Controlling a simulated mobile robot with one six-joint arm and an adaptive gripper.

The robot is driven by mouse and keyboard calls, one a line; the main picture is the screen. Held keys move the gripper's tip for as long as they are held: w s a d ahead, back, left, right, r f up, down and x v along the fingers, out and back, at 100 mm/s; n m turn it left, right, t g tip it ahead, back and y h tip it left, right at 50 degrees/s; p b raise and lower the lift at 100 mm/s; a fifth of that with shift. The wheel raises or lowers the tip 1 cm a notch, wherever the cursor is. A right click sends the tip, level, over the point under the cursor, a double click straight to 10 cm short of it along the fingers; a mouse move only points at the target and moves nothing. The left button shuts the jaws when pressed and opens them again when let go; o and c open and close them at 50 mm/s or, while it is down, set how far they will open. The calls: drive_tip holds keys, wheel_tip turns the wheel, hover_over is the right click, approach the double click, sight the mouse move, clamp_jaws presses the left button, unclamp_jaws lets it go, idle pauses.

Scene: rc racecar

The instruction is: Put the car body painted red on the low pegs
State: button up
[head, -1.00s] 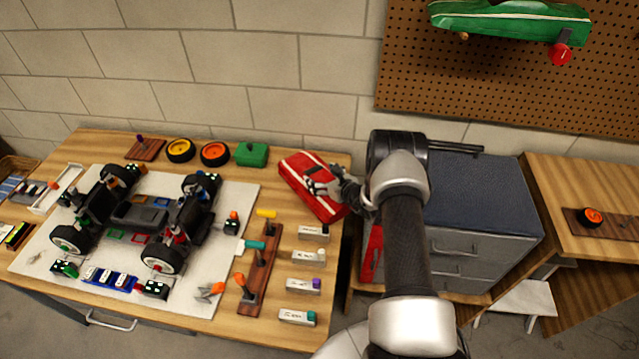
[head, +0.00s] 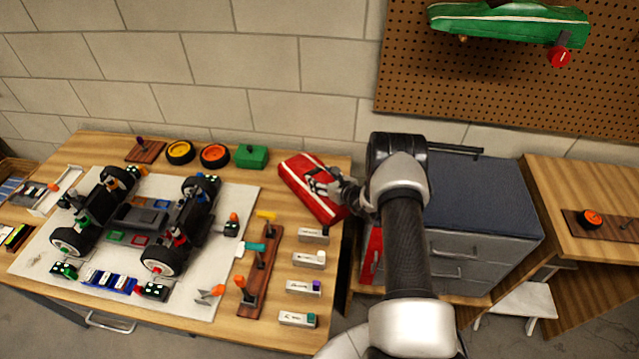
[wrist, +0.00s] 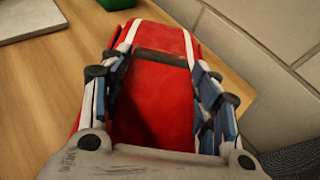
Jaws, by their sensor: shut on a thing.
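The red car body (head: 300,181) with white stripes is at the back right of the workbench. It also fills the middle of the wrist view (wrist: 160,92). My gripper (head: 325,186) is shut on it, with one finger along each side in the wrist view (wrist: 155,105). I cannot tell whether the body rests on the bench or is just above it. A green car body (head: 510,22) is high on the brown pegboard (head: 450,75), with a red knob or peg below its right end. My gripper is well below the pegboard.
A car chassis (head: 135,215) stands on a white mat (head: 215,265) at left. A green block (head: 251,156) and two wheels lie behind it. A grey drawer cabinet (head: 465,240) stands right of the bench. The wall is close behind the red body.

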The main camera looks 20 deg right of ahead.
wheel_tip(320, 180, up, 20)
drive_tip(key=p, duration=0.4)
drive_tip(key=s+a+r+n+g+y, duration=0.1)
drive_tip(key=s+a+n+g+y, duration=0.1)
drive_tip(key=s+a, duration=0.4)
drive_tip(key=s+a+r+n+g+y, duration=0.1)
drive_tip(key=s+a+r+n+y, duration=0.1)
drive_tip(key=s+a, duration=0.5)
drive_tip(key=s+a+r+n+g+y+b, duration=0.1)
drive_tip(key=s+a+n+g+y, duration=0.1)
drive_tip(key=s+a+n+y, duration=0.2)
drive_tip(key=shift+s+a+r+n+g+y, duration=0.15)
drive_tip(key=shift+s+a+n, duration=0.05)
drive_tip(key=shift+s+a, duration=0.55)
drive_tip(key=shift+s+a+r+n+g+y, duration=0.1)
drive_tip(key=shift+s+a+n+g+y, duration=0.1)
drive_tip(key=shift+s+a, duration=0.55)
drive_tip(key=shift+s+d, duration=0.15)
drive_tip(key=shift+d, duration=0.05)
